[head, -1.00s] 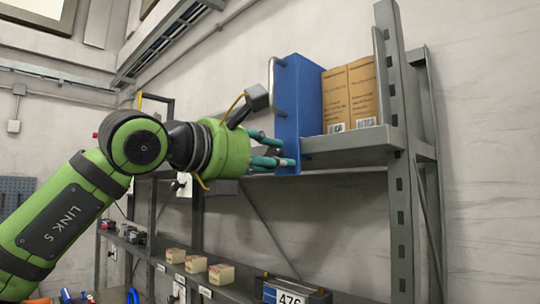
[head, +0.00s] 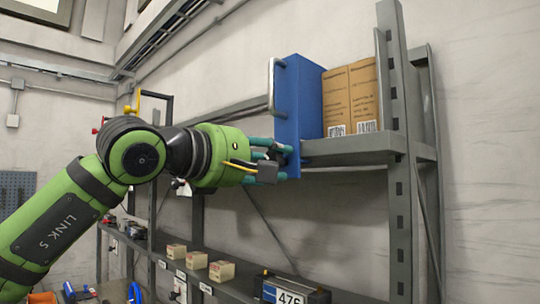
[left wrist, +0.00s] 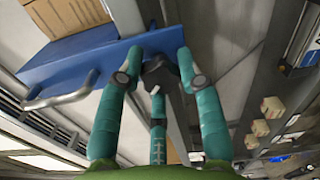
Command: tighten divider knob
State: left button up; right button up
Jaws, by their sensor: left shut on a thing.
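The blue divider (head: 305,105) stands upright at the left end of the upper shelf, with a metal handle on its left side. The dark divider knob (left wrist: 160,72), with a small pale mark, sits at the divider's lower edge in the left wrist view. The left wrist view also shows the divider (left wrist: 95,60) above the fingers. My right gripper is in neither view.
Two brown cartons (head: 350,98) stand on the upper shelf (head: 350,146), right of the divider. Small beige boxes (head: 221,271) and a labelled box (head: 290,290) are on the lower shelf. A grey rack post (head: 400,200) stands at the right.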

pick_arm(q)
jog(key=m+p, duration=0.1)
jog(key=m, duration=0.4)
jog(key=shift+m, duration=0.3)
jog(key=shift+r+m+p, duration=0.1)
jog(key=shift+m+p, duration=0.75)
jog(key=shift+m, duration=1.35)
jog(key=shift+r, duration=0.1)
jog(key=o, duration=0.9)
jog(key=shift+o, duration=1.3)
jog(key=shift+w, duration=0.1)
jog(key=shift+d, duration=0.1)
